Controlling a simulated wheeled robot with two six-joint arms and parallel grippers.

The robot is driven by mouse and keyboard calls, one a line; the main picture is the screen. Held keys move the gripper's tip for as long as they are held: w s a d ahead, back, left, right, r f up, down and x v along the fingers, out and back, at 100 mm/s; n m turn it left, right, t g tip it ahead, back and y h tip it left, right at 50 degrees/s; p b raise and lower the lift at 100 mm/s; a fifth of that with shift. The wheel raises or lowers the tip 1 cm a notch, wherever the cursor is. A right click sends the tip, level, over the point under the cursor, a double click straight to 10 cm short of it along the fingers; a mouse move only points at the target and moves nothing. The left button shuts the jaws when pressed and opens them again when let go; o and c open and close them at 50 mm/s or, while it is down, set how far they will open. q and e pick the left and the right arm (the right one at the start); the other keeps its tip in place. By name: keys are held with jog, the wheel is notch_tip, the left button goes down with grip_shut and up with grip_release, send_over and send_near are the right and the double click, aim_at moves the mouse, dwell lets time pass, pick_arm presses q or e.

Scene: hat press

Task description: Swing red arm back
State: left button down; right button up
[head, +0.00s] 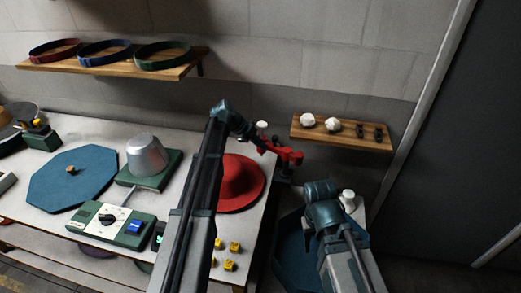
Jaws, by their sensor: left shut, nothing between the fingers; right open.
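The red arm (288,155) stands at the right rear corner of the white bench, extended over the bench edge at a slant. A red hat (240,183) with a wide brim lies on the bench beside it, partly hidden by my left arm. My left gripper (257,136) is shut and empty at the inner end of the red arm; I cannot tell whether it touches it. My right gripper (322,191) is open, low at the right of the bench and apart from the red arm; its fingertips are hard to make out.
The hat press with a silver dome (146,153), a blue octagonal board (73,178) and a green control box (112,224) are on the bench. Several yellow blocks (231,257) lie near its front. A wall shelf (341,137) holds white pieces. A dark door is at right.

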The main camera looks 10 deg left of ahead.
aim_at(264, 140)
pick_arm(q)
jog(key=w+m+g, duration=0.1)
jog(key=w+m, duration=0.2)
jog(key=shift+w+d+g+h, duration=0.1)
jog(key=shift+g+h, duration=0.3)
jog(key=shift+w+d, duration=0.65)
jog(key=shift+w, duration=0.3)
jog(key=shift+w+d, duration=0.6)
jog(key=shift+w, duration=0.3)
jog(key=shift+w+d+r, duration=0.1)
jog(key=shift+w+d, duration=0.05)
